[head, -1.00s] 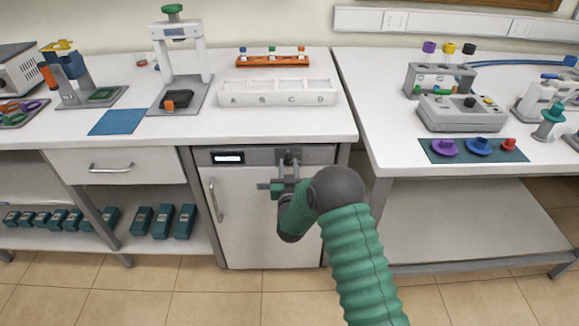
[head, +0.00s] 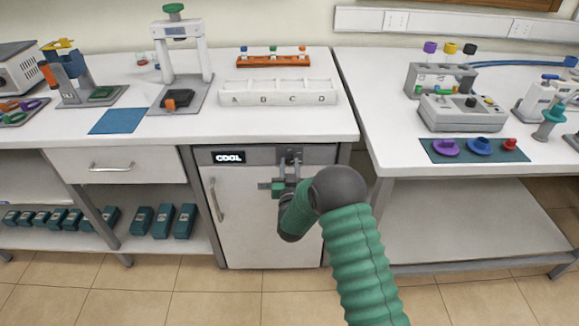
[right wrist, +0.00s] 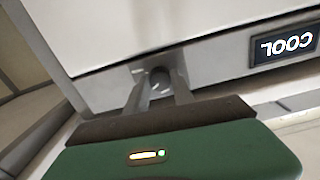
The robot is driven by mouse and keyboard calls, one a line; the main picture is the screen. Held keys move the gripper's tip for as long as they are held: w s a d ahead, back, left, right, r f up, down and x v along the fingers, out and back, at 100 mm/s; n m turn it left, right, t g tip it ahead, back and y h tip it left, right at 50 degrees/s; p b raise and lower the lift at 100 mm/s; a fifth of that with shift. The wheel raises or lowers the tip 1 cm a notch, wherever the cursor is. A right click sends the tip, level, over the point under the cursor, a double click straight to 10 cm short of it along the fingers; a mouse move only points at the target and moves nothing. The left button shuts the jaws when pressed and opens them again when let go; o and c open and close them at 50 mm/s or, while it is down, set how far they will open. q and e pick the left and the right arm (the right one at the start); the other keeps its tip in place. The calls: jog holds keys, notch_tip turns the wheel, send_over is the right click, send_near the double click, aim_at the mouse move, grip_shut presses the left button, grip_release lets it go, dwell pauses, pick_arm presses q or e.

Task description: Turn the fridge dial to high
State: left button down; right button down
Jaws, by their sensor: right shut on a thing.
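The fridge (head: 250,228) is a white cabinet under the left bench with a grey top panel. Its display (head: 229,157) reads "COOL"; the same display shows upside down in the right wrist view (right wrist: 285,46). The dial (right wrist: 160,78) is a small dark knob on the panel, right of the display, and is mostly hidden by the fingers in the head view. My right gripper (head: 289,160) is at the panel, shut on the dial, with a finger on each side of it. My left gripper is not in view.
The fridge handle (head: 215,200) is on the left of its door. A drawer (head: 118,167) is beside the fridge. The bench top (head: 240,125) overhangs just above the panel. A second bench (head: 480,158) stands to the right.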

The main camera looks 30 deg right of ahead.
jog(key=shift+f, duration=0.15)
jog(key=m+b, duration=0.2)
jog(key=m, duration=0.4)
jog(key=shift+a+b, duration=0.1)
jog(key=shift+b, duration=0.25)
jog(key=shift+m+b, duration=1)
jog(key=shift+m, duration=1.6)
jog(key=c, duration=1.3)
grip_release()
jog(key=shift+w, duration=0.1)
jog(key=shift+o, duration=1.1)
jog(key=shift+w, duration=0.1)
